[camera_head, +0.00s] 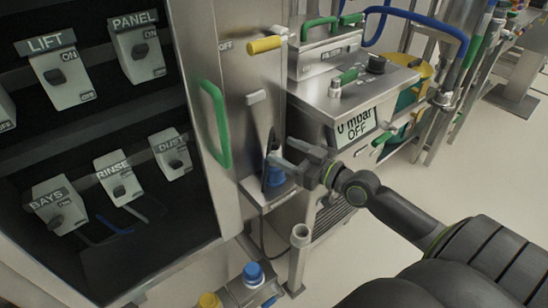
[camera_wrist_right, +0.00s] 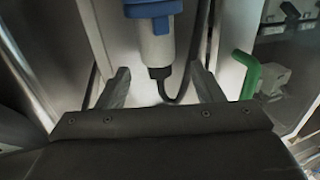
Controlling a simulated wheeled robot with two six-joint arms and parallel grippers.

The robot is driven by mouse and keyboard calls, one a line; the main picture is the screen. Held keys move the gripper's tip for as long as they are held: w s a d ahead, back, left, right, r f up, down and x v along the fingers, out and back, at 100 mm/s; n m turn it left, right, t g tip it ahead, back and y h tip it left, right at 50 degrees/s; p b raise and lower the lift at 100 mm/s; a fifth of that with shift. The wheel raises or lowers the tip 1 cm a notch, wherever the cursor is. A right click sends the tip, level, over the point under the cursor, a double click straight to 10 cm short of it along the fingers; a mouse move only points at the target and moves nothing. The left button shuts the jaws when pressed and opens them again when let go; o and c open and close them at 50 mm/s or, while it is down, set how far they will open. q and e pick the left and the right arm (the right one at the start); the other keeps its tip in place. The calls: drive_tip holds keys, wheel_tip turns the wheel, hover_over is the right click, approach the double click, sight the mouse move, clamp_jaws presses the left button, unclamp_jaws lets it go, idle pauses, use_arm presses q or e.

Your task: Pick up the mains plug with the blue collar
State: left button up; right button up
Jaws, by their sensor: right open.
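The mains plug with the blue collar (camera_wrist_right: 150,9) hangs at the top of the right wrist view. Its pale body and dark cable end lie below the collar. In the head view a blue part of it (camera_head: 275,178) shows in a narrow steel holder, partly hidden by my gripper. My right gripper (camera_head: 279,157) is open at this holder. In the right wrist view its two fingers (camera_wrist_right: 160,72) stand apart, left and right of the plug's lower end and cable, with gaps on both sides. The left gripper is not in view.
A green handle (camera_head: 217,125) stands on the cabinet edge left of my gripper; a green bar (camera_wrist_right: 246,74) shows right of the fingers. A steel unit with a display (camera_head: 357,126) is behind. Blue (camera_head: 253,272) and yellow (camera_head: 209,300) capped items stand below.

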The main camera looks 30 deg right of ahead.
sight(280, 148)
drive_tip(key=x, duration=0.3)
drive_tip(key=shift+w, duration=0.35)
drive_tip(key=shift+w+a+f, duration=0.1)
drive_tip(key=shift+w+a, duration=0.05)
drive_tip(key=shift+w, duration=0.2)
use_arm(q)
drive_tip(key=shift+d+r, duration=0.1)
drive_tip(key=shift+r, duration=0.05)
use_arm(e)
drive_tip(key=c, duration=1.3)
drive_tip(key=shift+o, duration=0.2)
drive_tip(key=shift+r, duration=0.2)
